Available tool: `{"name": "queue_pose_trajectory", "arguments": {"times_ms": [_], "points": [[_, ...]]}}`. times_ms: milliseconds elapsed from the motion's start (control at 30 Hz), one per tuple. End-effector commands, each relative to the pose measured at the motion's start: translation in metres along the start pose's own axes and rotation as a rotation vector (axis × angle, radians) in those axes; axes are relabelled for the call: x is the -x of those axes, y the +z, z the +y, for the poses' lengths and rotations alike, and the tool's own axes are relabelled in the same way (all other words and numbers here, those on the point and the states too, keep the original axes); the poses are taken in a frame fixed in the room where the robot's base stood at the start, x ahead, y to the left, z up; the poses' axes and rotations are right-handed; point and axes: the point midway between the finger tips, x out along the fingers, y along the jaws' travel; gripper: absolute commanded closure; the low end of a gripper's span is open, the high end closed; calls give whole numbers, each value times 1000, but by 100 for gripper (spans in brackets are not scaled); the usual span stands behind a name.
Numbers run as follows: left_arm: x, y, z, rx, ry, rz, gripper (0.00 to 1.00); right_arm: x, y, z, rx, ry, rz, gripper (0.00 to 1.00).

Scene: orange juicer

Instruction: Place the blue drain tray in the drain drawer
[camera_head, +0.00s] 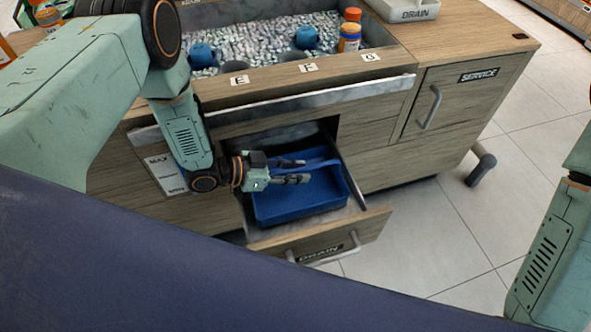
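The blue drain tray (296,207) lies inside the pulled-out drain drawer (335,234), whose front carries a DRAIN label and a bar handle. The tray looks roughly level, and drawer floor shows to its right. My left gripper (306,171) reaches over the tray from the left. Its two fingers are apart, with a raised blue bar of the tray showing between and beyond them. I cannot tell whether the fingers touch the bar. The gripper hides part of the tray's left side. My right gripper is out of view; only part of that arm shows at the right edge.
A counter bin above holds crushed ice (255,40), blue cups (306,37) and an orange-capped bottle (350,35). A white DRAIN container (404,10) stands at the top right. A SERVICE door (462,90) is right of the drawer.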

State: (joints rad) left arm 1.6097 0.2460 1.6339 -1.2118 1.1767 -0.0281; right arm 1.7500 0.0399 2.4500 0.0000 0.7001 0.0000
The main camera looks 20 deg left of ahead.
Motion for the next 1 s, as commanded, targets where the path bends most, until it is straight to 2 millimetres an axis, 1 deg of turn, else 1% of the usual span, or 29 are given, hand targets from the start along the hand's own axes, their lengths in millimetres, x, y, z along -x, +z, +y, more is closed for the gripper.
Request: {"name": "queue_pose_trajectory", "arguments": {"times_ms": [333, 433, 567, 800, 1000], "points": [[0, -1, 0, 0, 0, 0, 67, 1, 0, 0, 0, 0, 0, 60], [5, -4, -1, 1, -2, 0, 67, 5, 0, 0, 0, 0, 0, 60], [27, -5, -1, 4, -4, 0, 67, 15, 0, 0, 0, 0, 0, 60], [77, -6, -1, 4, -5, 0, 67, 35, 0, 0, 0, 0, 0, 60], [107, -5, -1, 1, -3, 0, 67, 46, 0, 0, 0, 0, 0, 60]]}}
